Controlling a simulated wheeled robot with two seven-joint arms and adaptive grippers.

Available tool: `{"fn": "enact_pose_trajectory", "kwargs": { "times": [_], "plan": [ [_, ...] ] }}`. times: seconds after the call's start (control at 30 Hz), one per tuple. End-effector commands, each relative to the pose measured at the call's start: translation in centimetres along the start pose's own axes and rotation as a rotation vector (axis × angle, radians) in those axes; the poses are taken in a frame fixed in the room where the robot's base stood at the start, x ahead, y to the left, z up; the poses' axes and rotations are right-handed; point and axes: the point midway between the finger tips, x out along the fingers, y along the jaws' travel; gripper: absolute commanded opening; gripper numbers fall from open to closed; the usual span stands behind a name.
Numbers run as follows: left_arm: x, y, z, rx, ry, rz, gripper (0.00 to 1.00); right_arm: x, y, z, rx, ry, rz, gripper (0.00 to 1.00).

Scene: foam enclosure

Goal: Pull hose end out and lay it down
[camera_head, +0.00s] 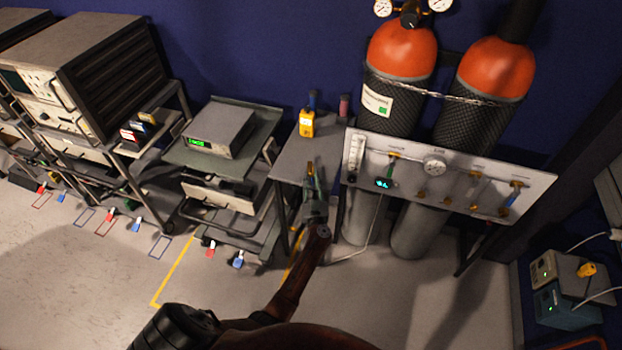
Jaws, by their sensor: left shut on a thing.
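My left gripper (312,186) reaches up from the bottom of the head view, over the front of the small grey table beside the gas panel. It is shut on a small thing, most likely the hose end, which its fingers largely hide. A thin pale hose (374,222) hangs from the gas panel (447,183), curves down towards the floor and passes behind my left arm. Its join to the held end is not visible. My right gripper is not in view.
A yellow handheld meter (307,123) stands on the small grey table (285,160). Two orange-topped cylinders (402,48) stand chained behind the panel. An instrument cart (218,160) is to the left. Floor at lower left is clear, with a yellow tape line (172,272).

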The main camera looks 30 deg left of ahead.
Motion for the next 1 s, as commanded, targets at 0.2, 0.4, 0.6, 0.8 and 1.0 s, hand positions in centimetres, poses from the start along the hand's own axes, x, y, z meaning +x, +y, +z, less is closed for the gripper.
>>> {"fn": "enact_pose_trajectory", "kwargs": {
  "times": [0.2, 0.4, 0.6, 0.8, 1.0],
  "plan": [
    [0.0, 0.0, 0.0, 0.0, 0.0, 0.0, 0.28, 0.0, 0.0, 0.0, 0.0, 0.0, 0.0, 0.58],
    [0.0, 0.0, 0.0, 0.0, 0.0, 0.0, 0.41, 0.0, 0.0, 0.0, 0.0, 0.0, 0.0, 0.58],
    [0.0, 0.0, 0.0, 0.0, -0.001, 0.0, 0.41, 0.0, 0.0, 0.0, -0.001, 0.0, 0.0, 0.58],
    [-1.0, 0.0, 0.2, -0.001, -0.003, 0.0, 0.41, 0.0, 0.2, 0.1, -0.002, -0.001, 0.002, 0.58],
    [-4.0, 0.0, 0.2, -0.001, -0.004, 0.0, 0.41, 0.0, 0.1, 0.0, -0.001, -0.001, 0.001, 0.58]
  ]
}}
